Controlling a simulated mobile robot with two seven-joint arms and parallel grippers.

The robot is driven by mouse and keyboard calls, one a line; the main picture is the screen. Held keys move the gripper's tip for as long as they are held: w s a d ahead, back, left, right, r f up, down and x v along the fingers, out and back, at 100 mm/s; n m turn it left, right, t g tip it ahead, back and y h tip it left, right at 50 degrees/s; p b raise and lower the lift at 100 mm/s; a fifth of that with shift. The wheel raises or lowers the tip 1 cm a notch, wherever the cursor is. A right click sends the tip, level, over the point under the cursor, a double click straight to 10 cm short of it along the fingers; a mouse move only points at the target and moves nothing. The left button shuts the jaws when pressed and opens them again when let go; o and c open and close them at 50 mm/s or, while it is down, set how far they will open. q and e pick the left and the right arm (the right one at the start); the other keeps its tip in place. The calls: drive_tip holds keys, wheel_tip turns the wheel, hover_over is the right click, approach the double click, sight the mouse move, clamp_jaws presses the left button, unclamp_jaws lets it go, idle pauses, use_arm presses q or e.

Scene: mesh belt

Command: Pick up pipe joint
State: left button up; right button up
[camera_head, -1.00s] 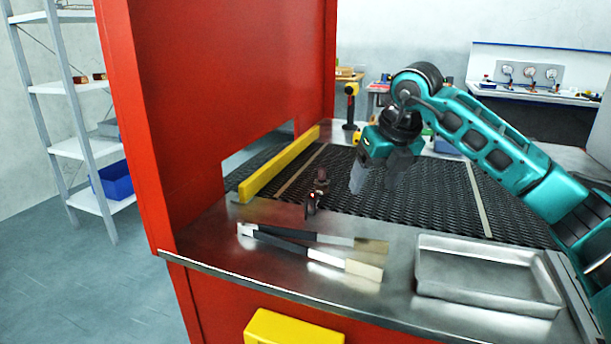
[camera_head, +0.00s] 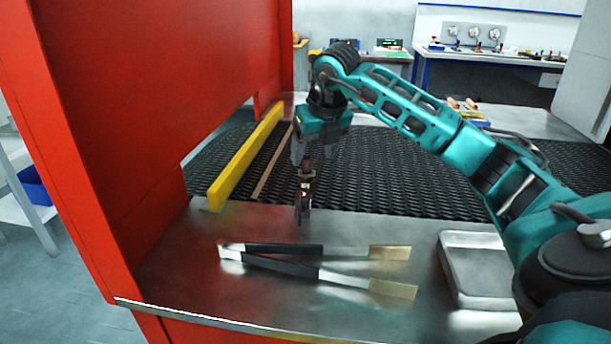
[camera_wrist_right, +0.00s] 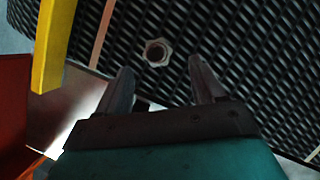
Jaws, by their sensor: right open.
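My left gripper is out of view.
Tongs with black handles (camera_head: 285,249) lie on the metal ledge in front. A metal tray (camera_head: 462,298) sits at the right. A yellow rail (camera_head: 245,160) runs along the belt's left side, next to a red housing wall (camera_head: 160,80).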

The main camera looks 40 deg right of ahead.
sight(309, 161)
drive_tip(key=x, duration=0.6)
drive_tip(key=shift+w+a+f, duration=0.1)
drive_tip(key=shift+w+f, duration=0.2)
drive_tip(key=shift+w, duration=0.05)
clamp_jaws()
idle(0.4)
drive_tip(key=shift+r, duration=0.15)
